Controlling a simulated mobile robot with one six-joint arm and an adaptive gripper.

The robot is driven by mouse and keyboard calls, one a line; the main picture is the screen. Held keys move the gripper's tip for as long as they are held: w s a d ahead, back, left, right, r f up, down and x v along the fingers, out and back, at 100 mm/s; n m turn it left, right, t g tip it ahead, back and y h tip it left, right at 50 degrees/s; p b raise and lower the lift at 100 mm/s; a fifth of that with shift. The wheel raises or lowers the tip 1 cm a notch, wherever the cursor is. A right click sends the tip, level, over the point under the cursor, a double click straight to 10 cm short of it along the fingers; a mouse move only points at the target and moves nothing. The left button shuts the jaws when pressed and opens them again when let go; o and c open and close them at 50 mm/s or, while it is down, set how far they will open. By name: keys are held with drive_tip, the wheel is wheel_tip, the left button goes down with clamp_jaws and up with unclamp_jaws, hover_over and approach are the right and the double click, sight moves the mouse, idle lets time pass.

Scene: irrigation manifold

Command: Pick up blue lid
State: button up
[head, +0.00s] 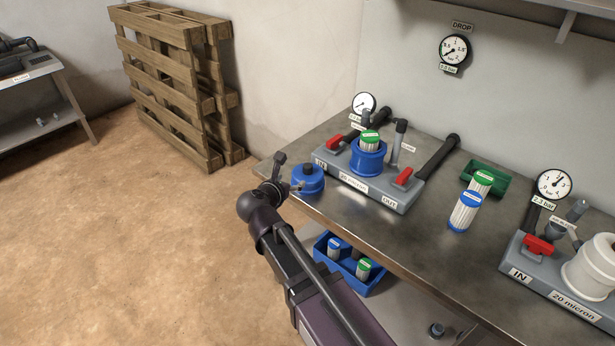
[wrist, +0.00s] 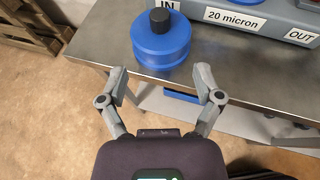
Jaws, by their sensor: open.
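The blue lid (head: 309,180) sits on the metal bench near its left front corner. It is round with a black knob on top. In the wrist view the blue lid (wrist: 161,42) lies just beyond my fingertips, roughly centred between them. My gripper (wrist: 162,84) is open and empty, with its fingers spread on either side. In the head view my gripper (head: 285,182) is at the bench's front edge, just left of the lid and partly in front of it.
Behind the lid stands a grey manifold (head: 340,179) with red valves and an open blue housing (head: 367,160) holding a green-capped cartridge. A blue-capped cartridge (head: 464,212) and a green tray (head: 499,187) are to the right. A blue crate (head: 319,262) sits below the bench edge.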

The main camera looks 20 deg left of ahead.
sight(306, 169)
drive_tip(key=b+x, duration=0.2)
drive_tip(key=x, duration=0.5)
drive_tip(key=shift+w+f+b, duration=0.15)
drive_tip(key=shift+w+b, duration=0.2)
drive_tip(key=shift+b+x, duration=0.95)
drive_tip(key=shift+x, duration=1.65)
clamp_jaws()
